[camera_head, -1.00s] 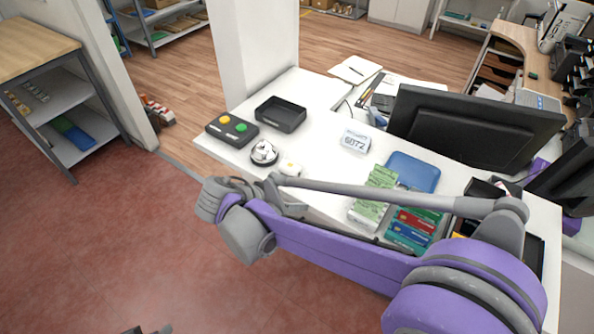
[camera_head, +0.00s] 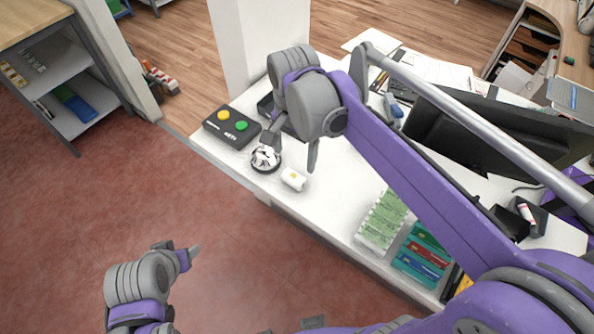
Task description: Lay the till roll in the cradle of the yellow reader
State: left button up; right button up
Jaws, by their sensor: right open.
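The white till roll (camera_head: 293,179) lies on the white counter, near its front edge and just right of the bell. My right gripper (camera_head: 293,150) is open and empty above and behind the roll, its fingers pointing down. It appears apart from the roll. My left gripper (camera_head: 188,256) is low at the left over the red floor, and its jaws do not show clearly. A yellow patch (camera_head: 463,285) shows by the card rack, partly hidden by my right arm. I cannot tell whether it is the yellow reader, and no cradle shows on it.
A bell (camera_head: 266,158) and a black box with yellow and green buttons (camera_head: 232,127) stand left of the roll. A black tray (camera_head: 266,106) is partly hidden behind my gripper. Green packs (camera_head: 384,219), a card rack (camera_head: 420,256) and a monitor (camera_head: 485,130) stand to the right.

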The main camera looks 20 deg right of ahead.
aim_at(294, 175)
notch_tip(294, 175, down, 9)
jog(key=shift+s+a+r, duration=0.1)
jog(key=shift+s+a, duration=0.05)
jog(key=shift+r, duration=0.1)
jog(key=c, duration=1.5)
